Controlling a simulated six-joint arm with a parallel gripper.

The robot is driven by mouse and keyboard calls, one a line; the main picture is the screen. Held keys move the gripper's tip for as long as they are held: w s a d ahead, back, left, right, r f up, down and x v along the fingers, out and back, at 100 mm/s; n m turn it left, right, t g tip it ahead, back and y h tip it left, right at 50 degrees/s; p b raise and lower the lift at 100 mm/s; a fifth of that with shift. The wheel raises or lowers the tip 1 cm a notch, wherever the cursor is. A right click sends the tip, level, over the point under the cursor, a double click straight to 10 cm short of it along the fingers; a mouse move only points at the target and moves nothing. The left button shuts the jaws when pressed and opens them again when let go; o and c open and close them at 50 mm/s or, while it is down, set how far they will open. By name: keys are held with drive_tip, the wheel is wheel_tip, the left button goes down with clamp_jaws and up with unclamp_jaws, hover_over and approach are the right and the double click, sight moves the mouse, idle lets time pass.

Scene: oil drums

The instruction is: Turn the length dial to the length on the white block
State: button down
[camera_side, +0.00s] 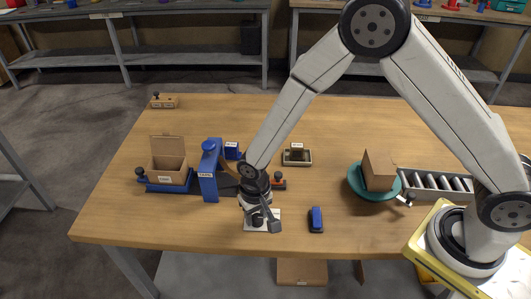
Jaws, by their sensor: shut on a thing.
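My gripper (262,219) points down at the front middle of the table, over a small white plate (275,213). It is shut on what looks like the dark knob of the length dial at that plate. The fingers cover most of the knob, so its pointer and any marks cannot be read. A small white block (297,146) with dark print shows on a brown piece in a shallow tray (305,161), behind and right of my gripper. Its print is too small to read.
A blue tape dispenser (208,172) and an open cardboard box (168,172) in a blue holder stand to the left. A blue stapler-like thing (316,219) lies just right of my gripper. Further right are a teal turntable (358,190) with a carton (379,170) and a grey rack (430,196).

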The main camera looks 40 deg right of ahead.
sight(256, 216)
idle(0.3)
drive_tip(key=shift+c, duration=1.4)
unclamp_jaws()
drive_tip(key=shift+r, duration=0.2)
drive_tip(key=shift+r, duration=3.75)
drive_tip(key=s+d+r+n+t, duration=0.1)
drive_tip(key=s+d+r, duration=0.2)
drive_tip(key=s+d, duration=0.2)
drive_tip(key=s+d+r+n+t, duration=0.1)
drive_tip(key=s+d+r, duration=0.3)
drive_tip(key=d, duration=0.7)
drive_tip(key=shift+s+d+t, duration=0.3)
drive_tip(key=shift+s+d, duration=0.1)
drive_tip(key=shift+r, duration=0.1)
